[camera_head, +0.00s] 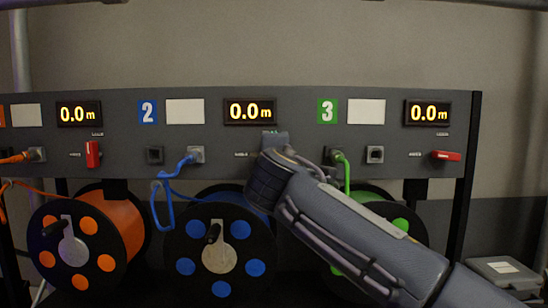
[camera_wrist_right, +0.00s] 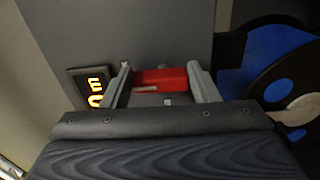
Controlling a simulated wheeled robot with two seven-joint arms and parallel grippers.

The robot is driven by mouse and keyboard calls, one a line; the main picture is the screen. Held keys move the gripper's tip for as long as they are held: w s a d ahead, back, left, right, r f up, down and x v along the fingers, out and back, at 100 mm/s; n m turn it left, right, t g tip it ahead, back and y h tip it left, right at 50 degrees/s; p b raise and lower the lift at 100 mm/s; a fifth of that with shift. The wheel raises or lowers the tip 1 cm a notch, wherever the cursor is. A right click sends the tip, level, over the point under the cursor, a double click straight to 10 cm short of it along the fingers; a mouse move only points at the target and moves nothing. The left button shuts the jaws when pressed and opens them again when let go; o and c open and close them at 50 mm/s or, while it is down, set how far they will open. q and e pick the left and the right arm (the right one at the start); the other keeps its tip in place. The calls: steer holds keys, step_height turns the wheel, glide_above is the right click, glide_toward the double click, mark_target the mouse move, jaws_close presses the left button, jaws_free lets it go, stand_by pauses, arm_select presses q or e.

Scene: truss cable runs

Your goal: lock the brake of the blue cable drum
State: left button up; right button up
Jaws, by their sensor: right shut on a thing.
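My right gripper (camera_head: 274,140) is at the panel below the middle display, shut on the lever. In the head view my gripper and arm hide this lever. My left gripper is not in view.
The orange drum (camera_head: 105,235) has an upright red lever (camera_head: 93,154); the green drum's red lever (camera_head: 446,155) lies sideways. A blue cable (camera_head: 157,205) loops from a socket left of my gripper. A green cable (camera_head: 346,172) hangs close beside my right arm.

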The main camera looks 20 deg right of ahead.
steer(key=o, duration=1)
steer(key=b+v, duration=0.1)
steer(key=v, duration=0.6)
steer(key=shift+s+a, duration=0.1)
steer(key=shift+s, duration=0.3)
